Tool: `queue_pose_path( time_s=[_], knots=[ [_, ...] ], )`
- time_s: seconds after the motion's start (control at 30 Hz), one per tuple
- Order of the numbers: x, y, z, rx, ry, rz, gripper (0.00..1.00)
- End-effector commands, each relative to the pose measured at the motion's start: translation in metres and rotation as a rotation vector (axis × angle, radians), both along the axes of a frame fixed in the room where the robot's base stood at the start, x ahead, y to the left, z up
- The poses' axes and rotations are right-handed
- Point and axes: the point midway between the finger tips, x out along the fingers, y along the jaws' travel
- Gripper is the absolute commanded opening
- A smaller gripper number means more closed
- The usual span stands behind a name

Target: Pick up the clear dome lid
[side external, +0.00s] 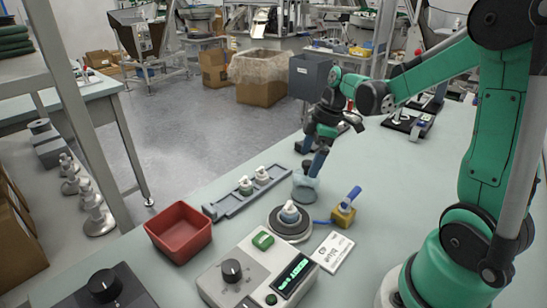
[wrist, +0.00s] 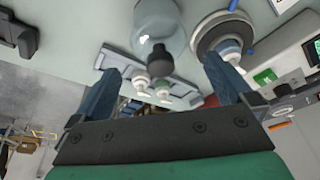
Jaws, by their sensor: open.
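The clear dome lid (side external: 304,189) stands on the pale green bench, right of the grey rail. In the wrist view the dome (wrist: 163,22) is see-through and has a dark round knob (wrist: 160,63) facing my gripper. My gripper (side external: 318,164) points down over the dome, and its blue finger overlaps the dome's upper part in the side view. In the wrist view my gripper (wrist: 161,66) is open, with one finger on each side of the knob and a gap on both sides.
A round dark stand (side external: 290,232) with a white fitting is close in front of the dome. A grey rail (side external: 228,207) with two white fittings lies left. A red bin (side external: 181,230) and control box (side external: 238,292) stand nearer.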

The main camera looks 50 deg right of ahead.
Motion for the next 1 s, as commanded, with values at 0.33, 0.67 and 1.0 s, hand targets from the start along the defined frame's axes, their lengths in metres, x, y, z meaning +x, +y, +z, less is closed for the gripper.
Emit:
queue_pose_path(
  time_s=[0.33, 0.67, 1.0],
  knots=[
    [0.007, 0.008, -0.036, -0.001, 0.000, 0.000, 1.00],
    [0.007, 0.008, -0.039, -0.002, 0.000, -0.001, 0.97],
    [0.007, 0.008, -0.039, -0.002, 0.000, -0.002, 0.28]
  ],
)
